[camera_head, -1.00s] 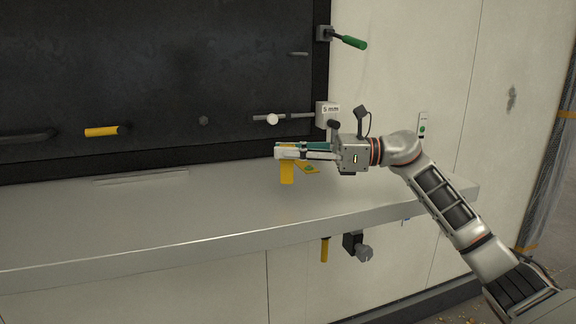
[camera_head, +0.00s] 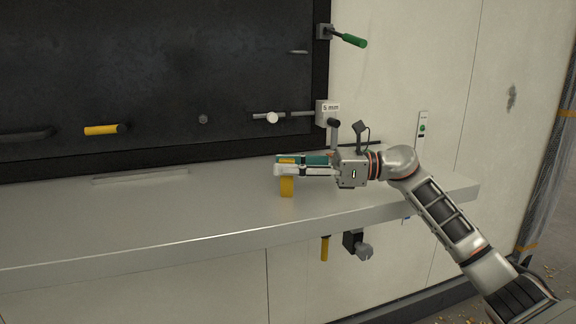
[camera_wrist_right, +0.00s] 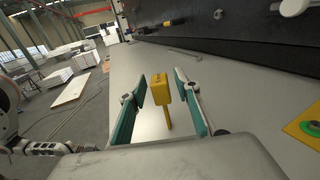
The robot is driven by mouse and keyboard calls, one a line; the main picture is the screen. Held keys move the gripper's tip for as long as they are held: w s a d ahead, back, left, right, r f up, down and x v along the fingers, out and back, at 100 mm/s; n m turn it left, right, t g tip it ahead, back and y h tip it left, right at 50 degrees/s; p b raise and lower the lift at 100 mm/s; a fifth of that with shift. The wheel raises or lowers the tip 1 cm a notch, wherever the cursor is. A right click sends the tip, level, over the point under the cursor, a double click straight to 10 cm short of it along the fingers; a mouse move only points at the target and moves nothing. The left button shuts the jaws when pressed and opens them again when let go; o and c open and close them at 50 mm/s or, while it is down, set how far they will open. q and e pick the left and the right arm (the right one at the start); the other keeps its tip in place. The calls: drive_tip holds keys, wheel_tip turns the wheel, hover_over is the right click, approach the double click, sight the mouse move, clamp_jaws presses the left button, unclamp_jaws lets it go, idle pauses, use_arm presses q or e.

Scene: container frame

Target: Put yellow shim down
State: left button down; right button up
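The yellow shim (camera_head: 287,188) stands upright at the shelf, below the fingertips of my right gripper (camera_head: 284,167). In the right wrist view the shim (camera_wrist_right: 160,90) is between the two green-backed fingers of the right gripper (camera_wrist_right: 161,89). A gap shows on each side of it, so the gripper is open around the shim. Its lower end appears to meet the grey shelf (camera_head: 180,220), though exact contact is hard to tell.
A black panel (camera_head: 150,70) with a yellow handle (camera_head: 101,130) rises behind. A green-handled lever (camera_head: 353,41) and a "5 mm" block (camera_head: 328,113) are near.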

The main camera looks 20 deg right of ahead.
drive_tip(key=shift+r, duration=0.1)
drive_tip(key=shift+d+r, duration=0.1)
drive_tip(key=shift+d, duration=0.15)
drive_tip(key=b+v, duration=0.2)
drive_tip(key=v, duration=0.8)
drive_tip(key=shift+s+d, duration=0.1)
drive_tip(key=shift+d, duration=0.1)
drive_tip(key=shift+s+d, duration=0.25)
drive_tip(key=shift+d, duration=0.25)
